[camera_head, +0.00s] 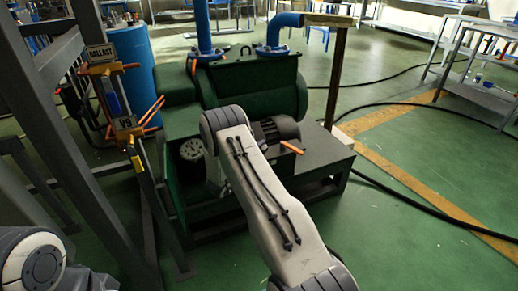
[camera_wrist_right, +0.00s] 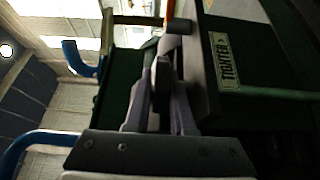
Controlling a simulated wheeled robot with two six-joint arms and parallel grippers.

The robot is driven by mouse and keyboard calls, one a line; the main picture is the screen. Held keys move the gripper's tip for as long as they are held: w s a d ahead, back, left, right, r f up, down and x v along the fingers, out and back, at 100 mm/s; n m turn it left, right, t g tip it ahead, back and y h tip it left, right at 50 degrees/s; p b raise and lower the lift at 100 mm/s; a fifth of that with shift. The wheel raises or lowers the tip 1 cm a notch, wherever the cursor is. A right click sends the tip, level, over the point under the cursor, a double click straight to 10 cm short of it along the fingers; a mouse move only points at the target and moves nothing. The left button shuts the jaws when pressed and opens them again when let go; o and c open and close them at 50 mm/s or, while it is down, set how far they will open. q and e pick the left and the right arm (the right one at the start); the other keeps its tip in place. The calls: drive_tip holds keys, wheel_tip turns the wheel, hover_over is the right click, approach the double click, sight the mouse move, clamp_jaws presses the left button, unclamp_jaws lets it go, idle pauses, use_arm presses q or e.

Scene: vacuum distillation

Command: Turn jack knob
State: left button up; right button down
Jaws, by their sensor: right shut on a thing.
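My right gripper (camera_wrist_right: 161,95) is shut on a dark knob (camera_wrist_right: 162,68), which shows between its two grey fingers in the right wrist view. The knob is dim, and its full shape cannot be made out. My left gripper is not in view; only a part of my left arm shows at the lower left.
Blue pipes (camera_head: 275,36) rise from the pump. A dark steel frame (camera_head: 75,150) and a post labelled "BALLAST" (camera_head: 100,53) stand at the left, before a blue drum (camera_head: 137,70). A black hose (camera_head: 430,207) crosses the floor; open floor lies at the right.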

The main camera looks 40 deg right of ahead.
drive_tip(key=c, duration=0.8)
unclamp_jaws()
drive_tip(key=shift+o, duration=0.2)
drive_tip(key=p+v, duration=0.3)
drive_tip(key=v, duration=0.7)
drive_tip(key=shift+a, duration=0.2)
drive_tip(key=shift+s, duration=0.1)
